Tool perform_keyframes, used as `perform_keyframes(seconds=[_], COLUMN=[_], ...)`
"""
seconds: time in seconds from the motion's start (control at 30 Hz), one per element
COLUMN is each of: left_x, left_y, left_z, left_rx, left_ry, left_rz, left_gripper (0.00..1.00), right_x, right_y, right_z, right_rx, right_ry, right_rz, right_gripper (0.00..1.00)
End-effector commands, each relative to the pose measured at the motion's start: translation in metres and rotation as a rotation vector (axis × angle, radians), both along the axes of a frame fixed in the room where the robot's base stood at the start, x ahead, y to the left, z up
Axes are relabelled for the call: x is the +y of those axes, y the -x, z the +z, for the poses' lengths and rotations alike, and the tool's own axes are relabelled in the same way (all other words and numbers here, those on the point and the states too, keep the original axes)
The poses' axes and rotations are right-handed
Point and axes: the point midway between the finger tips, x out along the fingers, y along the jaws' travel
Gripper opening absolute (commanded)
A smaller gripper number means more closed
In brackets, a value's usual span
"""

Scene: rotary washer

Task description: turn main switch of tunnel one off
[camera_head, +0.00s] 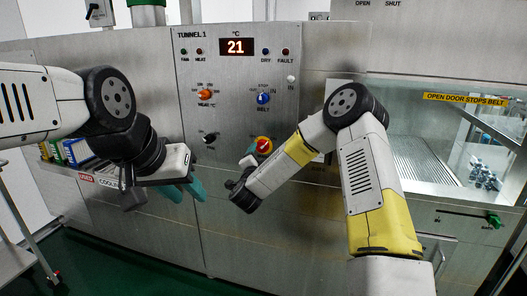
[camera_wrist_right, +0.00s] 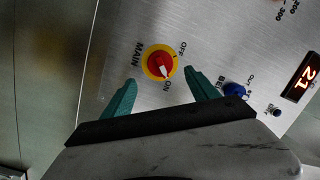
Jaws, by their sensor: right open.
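The main switch (camera_wrist_right: 158,62) is a red knob on a yellow disc, with MAIN, OFF and ON printed around it. Its white pointer mark is turned towards ON. In the head view the switch (camera_head: 264,144) sits low on the tunnel 1 panel, partly hidden by my right gripper (camera_head: 252,155). In the right wrist view my right gripper (camera_wrist_right: 161,88) is open, its teal fingers apart and below the switch in the picture, with nothing between them. My left gripper (camera_head: 184,190) hangs left of the switch, its teal fingers apart and empty.
The steel panel (camera_head: 224,120) carries a display reading 21 (camera_head: 236,47), an orange WARM °C knob (camera_head: 205,95), a blue BELT knob (camera_head: 263,98) and a black knob (camera_head: 210,138). A glass-fronted opening (camera_head: 440,140) lies to the right. A trolley (camera_head: 20,250) stands at lower left.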

Motion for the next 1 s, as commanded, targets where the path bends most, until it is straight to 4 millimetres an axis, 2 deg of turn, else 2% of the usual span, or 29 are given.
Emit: perform_keyframes(seconds=[0.2,0.4,0.77,1.0], left_x=[0.0,0.0,0.0,0.0], left_y=[0.0,0.0,0.0,0.0], left_z=[0.0,0.0,0.0,0.0], left_rx=[0.0,0.0,0.0,0.0], left_ry=[0.0,0.0,0.0,0.0], left_rz=[0.0,0.0,0.0,0.0], left_gripper=[0.36,0.36,0.36,0.36], right_x=[-0.007,-0.009,-0.01,-0.01], right_y=[-0.036,-0.06,-0.066,-0.066], right_z=[0.0,0.001,0.001,0.001], right_rx=[-0.001,-0.001,-0.001,-0.001], right_ry=[0.0,0.001,0.002,0.003], right_rz=[-0.003,0.0,0.002,0.002], right_gripper=[0.69,0.69,0.69,0.21])
